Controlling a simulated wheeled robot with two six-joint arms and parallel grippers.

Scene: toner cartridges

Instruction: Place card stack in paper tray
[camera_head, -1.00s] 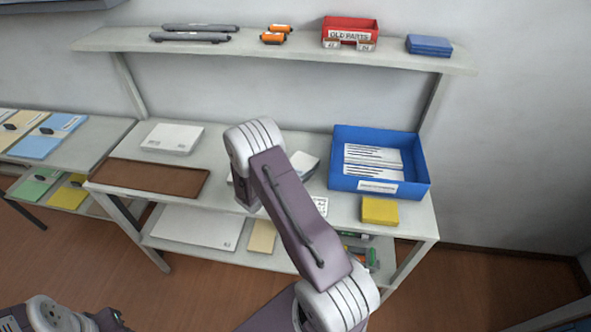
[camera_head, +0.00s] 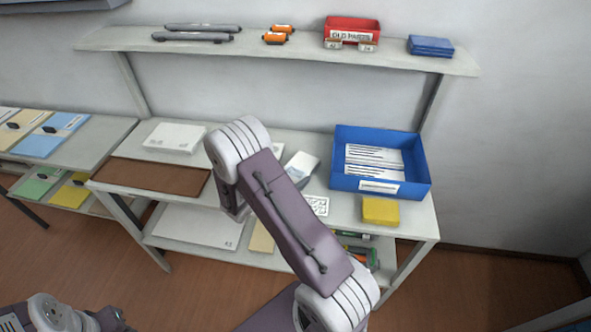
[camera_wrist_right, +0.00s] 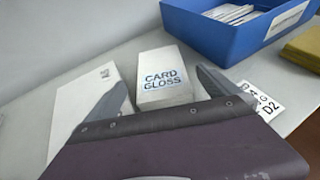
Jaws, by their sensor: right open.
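The card stack (camera_wrist_right: 166,80) is a white block marked CARD GLOSS in the right wrist view. It also shows in the head view (camera_head: 302,165) beside my right arm, on the table. My right gripper (camera_wrist_right: 161,84) is open, one finger on each side of the stack's near end, not closed on it; my arm mostly hides this gripper in the head view. A blue tray (camera_head: 337,182) holding printed papers stands to the stack's right; it also shows in the right wrist view (camera_wrist_right: 235,45). My left gripper (camera_head: 108,319) is partly visible at the bottom left, jaws unclear.
A brown tray (camera_head: 155,176) and a white paper stack (camera_head: 174,137) are on the table's left. A yellow block (camera_head: 380,211) stands before the blue tray. A small printed card (camera_head: 316,205) lies near my arm. The shelf above holds a red bin (camera_head: 350,26).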

